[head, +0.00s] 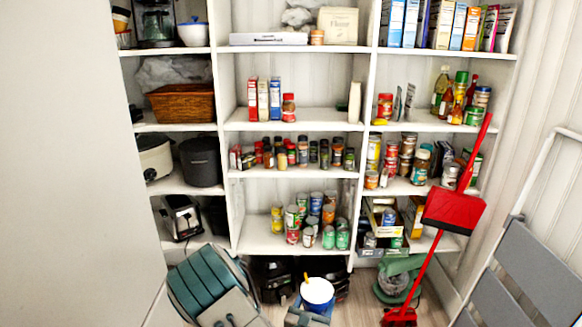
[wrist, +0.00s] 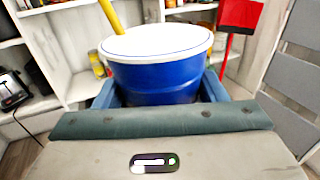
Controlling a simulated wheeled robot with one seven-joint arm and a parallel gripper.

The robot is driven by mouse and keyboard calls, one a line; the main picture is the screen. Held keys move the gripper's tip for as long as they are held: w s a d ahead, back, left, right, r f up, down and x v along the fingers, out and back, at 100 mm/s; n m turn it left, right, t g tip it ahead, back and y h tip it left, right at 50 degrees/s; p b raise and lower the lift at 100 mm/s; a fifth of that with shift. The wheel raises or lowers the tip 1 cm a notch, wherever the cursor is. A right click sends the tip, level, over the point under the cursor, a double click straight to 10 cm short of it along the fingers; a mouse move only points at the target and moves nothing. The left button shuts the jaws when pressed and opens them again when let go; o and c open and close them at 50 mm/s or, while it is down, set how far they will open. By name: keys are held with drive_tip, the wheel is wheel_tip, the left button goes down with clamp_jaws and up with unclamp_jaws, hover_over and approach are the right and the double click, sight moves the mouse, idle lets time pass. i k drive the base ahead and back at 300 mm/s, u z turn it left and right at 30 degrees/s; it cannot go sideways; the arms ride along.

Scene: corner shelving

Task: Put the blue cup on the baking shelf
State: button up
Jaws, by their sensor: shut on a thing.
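The blue cup (head: 317,292) has a white lid and a yellow straw, and shows at the bottom middle of the head view. It fills the middle of the wrist view (wrist: 160,78), roughly upright. My gripper (head: 309,316) is shut on the cup, with a blue finger on each side of it; the gripper also shows in the wrist view (wrist: 158,98). The cup is in front of the shelving, apart from the shelves. No label names a baking shelf; the upper middle shelf (head: 280,48) holds a bag that reads as flour (head: 338,24) and a flat white box (head: 268,39).
A red broom and dustpan (head: 453,208) lean at the right, near a grey folding step ladder (head: 535,265). Spice jars (head: 300,153) and cans (head: 312,215) crowd the lower middle shelves. The shelf with upright boxes (head: 263,100) has bare room at its middle right.

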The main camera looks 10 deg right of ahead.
sight(318, 121)
drive_tip(key=i, duration=1.75)
drive_tip(key=z, duration=0.8)
